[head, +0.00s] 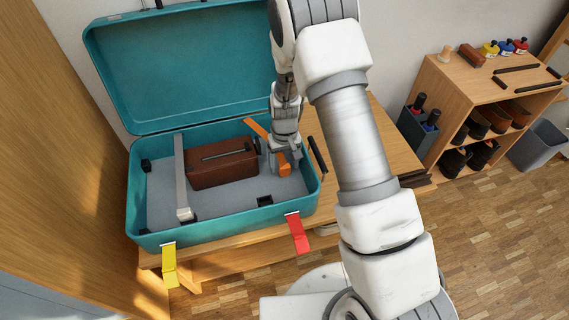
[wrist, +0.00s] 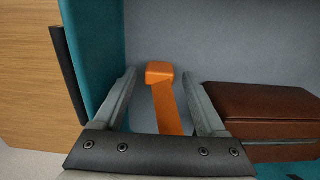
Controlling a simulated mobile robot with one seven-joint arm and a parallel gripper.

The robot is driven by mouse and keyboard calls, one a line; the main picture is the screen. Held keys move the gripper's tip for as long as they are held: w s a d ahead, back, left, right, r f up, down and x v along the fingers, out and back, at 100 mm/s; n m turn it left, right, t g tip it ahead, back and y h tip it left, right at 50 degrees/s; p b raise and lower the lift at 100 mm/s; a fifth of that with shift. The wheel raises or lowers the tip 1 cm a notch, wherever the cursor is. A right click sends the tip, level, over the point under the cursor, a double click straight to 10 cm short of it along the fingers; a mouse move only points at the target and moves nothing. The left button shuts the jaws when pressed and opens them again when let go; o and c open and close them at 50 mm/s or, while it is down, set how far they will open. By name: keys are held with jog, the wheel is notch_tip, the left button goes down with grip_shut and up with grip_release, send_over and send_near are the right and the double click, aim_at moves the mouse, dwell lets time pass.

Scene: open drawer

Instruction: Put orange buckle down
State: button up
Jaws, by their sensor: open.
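The orange buckle (head: 284,169) is at the right end of the open teal case (head: 225,228), partly hidden by my gripper (head: 283,170). An orange strip (head: 256,129) also shows left of my wrist; I cannot tell if it joins the buckle out of sight. In the wrist view the buckle (wrist: 166,105) stands between the two fingers of my gripper (wrist: 160,76), with gaps on both sides. The gripper is open, inside the case near its right wall. I cannot tell whether the buckle touches the case's grey floor (wrist: 240,50).
A brown box (head: 220,168) lies in the case, left of my gripper, with a grey bar (head: 181,175) beyond it. The case's lid (head: 185,65) stands open behind. A yellow latch (head: 170,266) and a red latch (head: 298,233) hang at the front.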

notch_tip(320, 180, up, 13)
jog(key=p, duration=0.4)
notch_tip(320, 180, up, 11)
jog(key=t, duration=0.1)
send_over(285, 166)
jog(key=s+d, duration=0.2)
jog(key=s+d+r+m+t, duration=0.1)
jog(key=s+d+r, duration=0.2)
jog(key=s+r, duration=0.35)
jog(key=s+d+r+t, duration=0.1)
jog(key=s+d+r, duration=0.1)
jog(key=s+r, duration=0.3)
jog(key=s+d+r+m+t, duration=0.1)
jog(key=s+d+r+t, duration=0.1)
jog(key=s+r, duration=0.3)
jog(key=s, duration=0.4)
jog(key=shift+s+d+r+t, duration=0.2)
jog(key=shift+s+d+t, duration=0.1)
jog(key=shift+s, duration=0.1)
